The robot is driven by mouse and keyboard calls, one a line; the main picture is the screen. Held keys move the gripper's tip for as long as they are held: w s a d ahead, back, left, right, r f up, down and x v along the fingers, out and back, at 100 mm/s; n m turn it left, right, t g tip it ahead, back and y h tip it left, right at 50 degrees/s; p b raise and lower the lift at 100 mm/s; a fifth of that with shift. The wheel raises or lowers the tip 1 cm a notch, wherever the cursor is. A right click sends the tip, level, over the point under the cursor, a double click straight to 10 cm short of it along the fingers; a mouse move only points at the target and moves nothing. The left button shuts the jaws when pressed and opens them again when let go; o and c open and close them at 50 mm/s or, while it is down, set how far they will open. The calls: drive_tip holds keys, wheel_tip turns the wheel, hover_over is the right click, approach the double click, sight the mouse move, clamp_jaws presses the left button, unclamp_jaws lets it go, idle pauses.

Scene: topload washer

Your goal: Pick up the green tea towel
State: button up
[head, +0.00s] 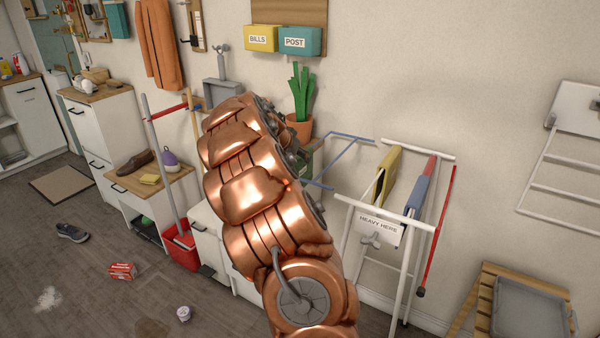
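I cannot make out a green tea towel for certain. A rack (405,217) on the right holds a yellow-olive cloth (388,172) and a blue and red cloth (418,192), both hanging over its bars. A teal-green cloth or panel (117,20) hangs on the wall at the upper left. A small green item (146,221) shows in the low shelf at the left. My copper arm rises through the middle and hides what is behind it. I cannot make out my gripper.
A potted plant (301,100) stands behind my arm. A red bucket (183,248) stands left of it. A shoe (72,233), a red box (122,271) and a small white tub (184,313) lie on the floor. A slatted stool (484,298) with a grey tray (528,310) is at the lower right.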

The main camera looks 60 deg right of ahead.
clamp_jaws()
idle(0.5)
